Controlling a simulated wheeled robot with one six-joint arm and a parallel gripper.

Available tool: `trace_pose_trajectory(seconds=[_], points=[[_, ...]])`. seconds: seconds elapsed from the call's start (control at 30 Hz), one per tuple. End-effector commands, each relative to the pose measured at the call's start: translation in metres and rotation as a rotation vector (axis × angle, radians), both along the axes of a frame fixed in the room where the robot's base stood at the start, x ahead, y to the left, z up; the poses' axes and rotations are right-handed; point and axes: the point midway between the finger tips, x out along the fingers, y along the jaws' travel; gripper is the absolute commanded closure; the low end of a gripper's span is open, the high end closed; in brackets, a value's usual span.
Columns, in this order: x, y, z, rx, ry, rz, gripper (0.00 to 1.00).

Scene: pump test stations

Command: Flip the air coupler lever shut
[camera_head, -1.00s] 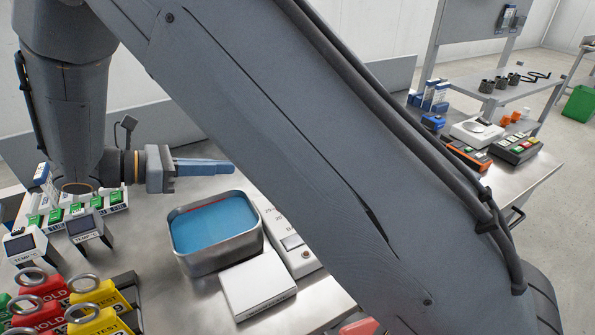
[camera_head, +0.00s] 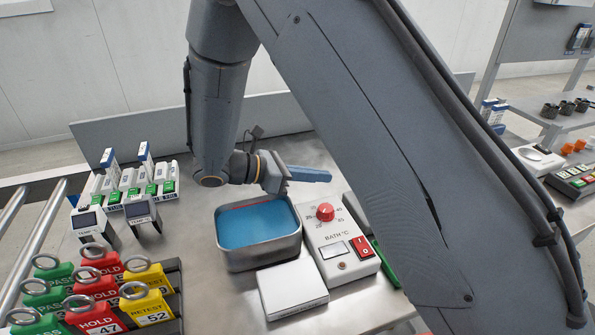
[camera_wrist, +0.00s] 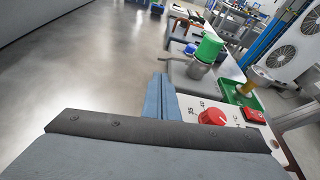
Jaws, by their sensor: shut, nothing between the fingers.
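I cannot make out the air coupler or its lever in either view. My gripper (camera_head: 312,175) has blue fingers and is shut and empty. It points to the right, above the far edge of the blue-filled metal bath (camera_head: 262,256). In the wrist view its fingers (camera_wrist: 161,92) show closed together, near the bath control box with a red knob (camera_wrist: 212,117). My arm hides a large part of the bench's right side in the head view.
The bath control box (camera_head: 330,235) and a white box (camera_head: 291,288) stand beside the bath. Tag blocks with metal rings (camera_head: 97,285) fill the front left. A rack of white and green items (camera_head: 135,185) stands behind. In the wrist view, a green cylinder (camera_wrist: 208,46) stands beyond.

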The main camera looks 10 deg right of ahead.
Motion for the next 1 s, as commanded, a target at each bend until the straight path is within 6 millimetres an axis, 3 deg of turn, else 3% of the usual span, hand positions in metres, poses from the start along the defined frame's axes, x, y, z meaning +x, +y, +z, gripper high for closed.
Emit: trace_pose_trajectory(seconds=[0.2,0.4,1.0], points=[[0.005,-0.039,-0.013,0.0,0.002,-0.003,1.0],[0.009,-0.059,-0.02,0.001,0.0,-0.001,1.0],[0.01,-0.061,-0.022,0.003,-0.01,0.007,1.0]])
